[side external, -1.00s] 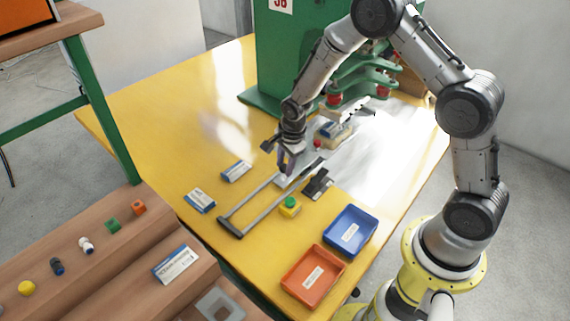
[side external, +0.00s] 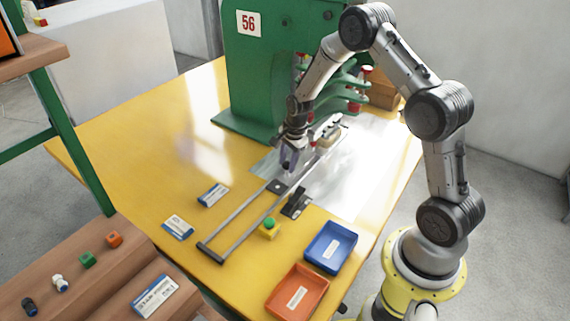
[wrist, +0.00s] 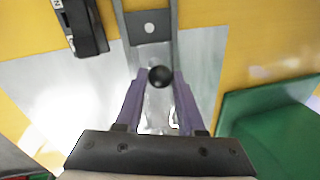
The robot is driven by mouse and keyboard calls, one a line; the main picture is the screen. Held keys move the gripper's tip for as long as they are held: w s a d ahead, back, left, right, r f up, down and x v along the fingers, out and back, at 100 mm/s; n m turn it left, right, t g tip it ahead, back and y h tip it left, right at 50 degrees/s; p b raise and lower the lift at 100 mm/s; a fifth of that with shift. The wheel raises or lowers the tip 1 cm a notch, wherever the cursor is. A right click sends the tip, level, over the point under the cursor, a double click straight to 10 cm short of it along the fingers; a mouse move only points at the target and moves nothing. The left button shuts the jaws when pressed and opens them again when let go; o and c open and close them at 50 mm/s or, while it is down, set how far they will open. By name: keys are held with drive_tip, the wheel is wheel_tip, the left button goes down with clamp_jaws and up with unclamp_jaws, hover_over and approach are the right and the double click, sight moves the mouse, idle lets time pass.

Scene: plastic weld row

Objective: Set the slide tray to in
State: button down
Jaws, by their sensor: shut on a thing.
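The slide tray runs on two grey rails (side external: 232,232) that lead from the front of the yellow table toward the green machine. A pale block (side external: 328,137) shows at its far end, beside the machine's arms, partly hidden by my wrist. My gripper (side external: 289,164) is low over the rails. In the wrist view its two purple fingers are shut on a round black knob (wrist: 160,76) above the rails. A dark plate with a hole (wrist: 150,28) lies between the rails. Part of the tray under my gripper is hidden.
The green machine (side external: 243,75) marked 56 stands behind. A black bracket (side external: 296,203) and a yellow box with green button (side external: 269,228) sit right of the rails. Blue (side external: 331,247) and orange (side external: 297,292) bins are at front right. Two labelled cards (side external: 213,194) lie left.

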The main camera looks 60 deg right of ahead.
drive_tip(key=c, duration=0.7)
unclamp_jaws()
drive_tip(key=shift+d, duration=0.35)
drive_tip(key=shift+o, duration=0.9)
drive_tip(key=shift+a, duration=0.1)
wheel_tip(320, 180, up, 14)
drive_tip(key=s, duration=0.2)
drive_tip(key=shift+s+a+f, duration=0.2)
drive_tip(key=shift+s+a, duration=0.05)
drive_tip(key=shift+s, duration=0.05)
drive_tip(key=shift+a, duration=0.15)
